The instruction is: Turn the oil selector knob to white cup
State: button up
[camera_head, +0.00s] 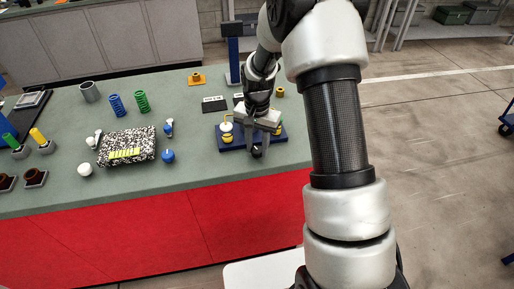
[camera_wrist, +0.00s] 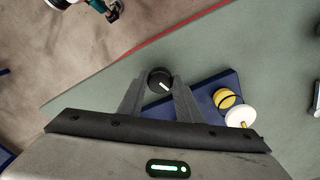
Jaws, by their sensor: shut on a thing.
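The oil selector knob (camera_wrist: 158,79) is round and black with a short white pointer line. It sits between the fingertips of my gripper (camera_wrist: 156,88), which is shut on it. The pointer slants to the lower right in the wrist view. The knob stands at the blue base plate (camera_wrist: 217,84). A white round piece (camera_wrist: 240,117), probably the white cup, stands on that plate beside a yellow piece (camera_wrist: 225,98). In the head view my gripper (camera_head: 257,141) points down at the front of the blue plate (camera_head: 231,144). The white piece (camera_head: 226,127) is left of it.
Another yellow piece (camera_head: 278,130) is at the plate's right. Dark label cards (camera_head: 214,104) lie behind. A speckled box (camera_head: 127,146), blue spring (camera_head: 116,105) and green spring (camera_head: 142,101) stand left on the green bench. The bench's red front (camera_head: 150,237) is close to the knob.

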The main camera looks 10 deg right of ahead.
aim_at(257, 150)
jog(key=n+b, duration=0.1)
jog(key=n, duration=0.3)
jog(key=shift+n, duration=0.3)
dwell(0.4)
jog(key=o, duration=1)
jog(key=shift+r, duration=0.1)
notch_tip(257, 150, up, 17)
jog(key=shift+r, duration=0.15)
